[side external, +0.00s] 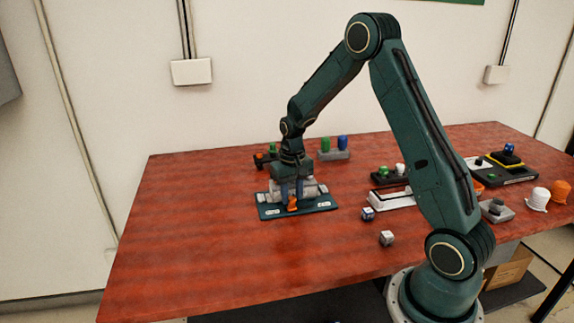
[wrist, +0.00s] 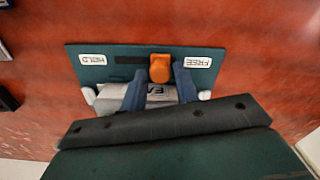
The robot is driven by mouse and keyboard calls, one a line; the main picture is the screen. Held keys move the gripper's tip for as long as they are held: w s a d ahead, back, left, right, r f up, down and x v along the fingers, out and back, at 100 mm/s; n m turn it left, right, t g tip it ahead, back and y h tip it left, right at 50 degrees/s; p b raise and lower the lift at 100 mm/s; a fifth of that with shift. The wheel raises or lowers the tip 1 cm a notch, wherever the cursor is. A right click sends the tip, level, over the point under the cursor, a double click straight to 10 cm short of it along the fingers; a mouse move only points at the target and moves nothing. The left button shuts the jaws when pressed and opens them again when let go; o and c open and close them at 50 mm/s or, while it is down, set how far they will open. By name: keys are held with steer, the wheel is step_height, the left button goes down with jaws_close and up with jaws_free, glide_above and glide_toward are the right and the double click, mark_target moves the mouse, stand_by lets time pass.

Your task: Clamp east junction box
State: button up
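The junction box (wrist: 110,98) is a grey block marked "EA", the rest of its lettering hidden by my gripper. It lies on a dark teal plate (wrist: 215,53), which also shows in the side view (side external: 268,211). An orange knob (wrist: 160,68) sits in a dark slot on the plate, nearer the FREE label (wrist: 198,62) than the HOLD label (wrist: 93,60). My gripper (wrist: 159,80) points down over the plate. Its blue fingers are apart, one on each side of the knob; small gaps seem to show. The side view also shows my gripper (side external: 291,192) low at the plate.
Two small cubes (side external: 387,238) (side external: 368,214) lie right of the plate. A grey block with green and blue knobs (side external: 335,154) stands behind. Several switch boxes and orange and white caps (side external: 538,199) crowd the right side. The red table (side external: 190,240) is clear at left and front.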

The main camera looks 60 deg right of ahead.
jaws_close()
steer(key=shift+s+d, duration=1.7)
steer(key=shift+d, duration=0.05)
steer(key=shift+o, duration=1.6)
jaws_free()
steer(key=shift+s+d, duration=0.1)
steer(key=shift+o, duration=0.5)
steer(key=shift+r, duration=0.15)
step_height(320, 180, up, 14)
